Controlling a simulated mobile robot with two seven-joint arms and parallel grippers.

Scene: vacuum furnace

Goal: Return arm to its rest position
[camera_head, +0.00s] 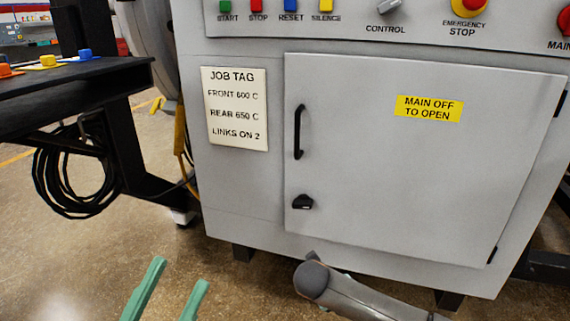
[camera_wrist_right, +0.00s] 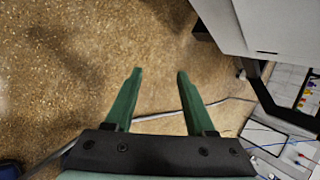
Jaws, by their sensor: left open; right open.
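My left gripper (camera_head: 181,272) shows at the bottom left of the head view, its two green fingers apart with nothing between them. It is in front of the grey cabinet (camera_head: 240,190), over the floor. My right gripper (camera_wrist_right: 160,72) fills the middle of the right wrist view. A grey link of my arm (camera_head: 350,295) crosses the bottom right of the head view, in front of the cabinet's lower edge. The right gripper does not show in the head view.
The cabinet door (camera_head: 420,170) is shut, with a black handle (camera_head: 299,132) and latch (camera_head: 302,202). A control panel (camera_head: 335,15) runs above it. A dark bench (camera_head: 80,85) stands left, with coiled cable (camera_head: 65,180) below. A cable (camera_wrist_right: 160,116) lies on the floor.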

